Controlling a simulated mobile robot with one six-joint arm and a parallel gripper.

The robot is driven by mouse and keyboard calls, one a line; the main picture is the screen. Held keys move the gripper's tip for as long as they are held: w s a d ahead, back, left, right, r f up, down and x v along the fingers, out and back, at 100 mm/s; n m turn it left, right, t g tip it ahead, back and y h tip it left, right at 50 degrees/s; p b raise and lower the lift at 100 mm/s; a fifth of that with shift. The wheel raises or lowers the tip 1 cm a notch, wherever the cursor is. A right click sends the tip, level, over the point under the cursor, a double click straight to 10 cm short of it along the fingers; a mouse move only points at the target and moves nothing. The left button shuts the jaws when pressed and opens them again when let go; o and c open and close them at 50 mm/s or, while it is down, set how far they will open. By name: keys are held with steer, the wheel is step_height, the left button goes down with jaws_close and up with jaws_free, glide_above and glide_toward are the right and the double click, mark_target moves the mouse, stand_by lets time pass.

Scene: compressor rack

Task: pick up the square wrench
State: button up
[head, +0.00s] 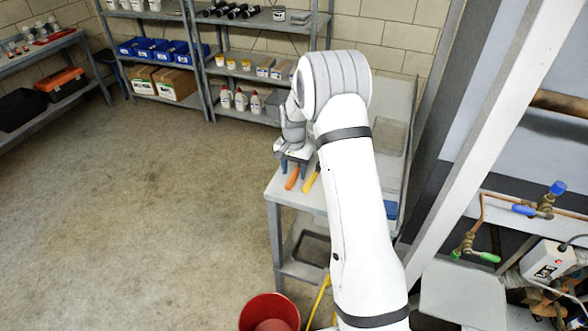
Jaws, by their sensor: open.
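My gripper (293,167) is over the left part of the grey workbench (283,205), pointing down. Its two dark bluish fingers are apart, and it is open. An orange handle (292,181) shows just below and between the fingers; I cannot tell whether they touch it. A yellow handle (311,180) lies just to the right, partly behind my white arm. I cannot make out the square wrench: no bare wrench shape shows, and my arm covers much of the bench top.
A red bucket (269,312) stands on the floor in front of the bench. Shelving (203,75) with bottles and blue bins stands behind. Pipes with a blue-handled valve (546,200) and a pale upright post (500,120) are at right. The floor at left is clear.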

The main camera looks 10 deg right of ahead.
steer(key=shift+f, duration=0.55)
jaws_close()
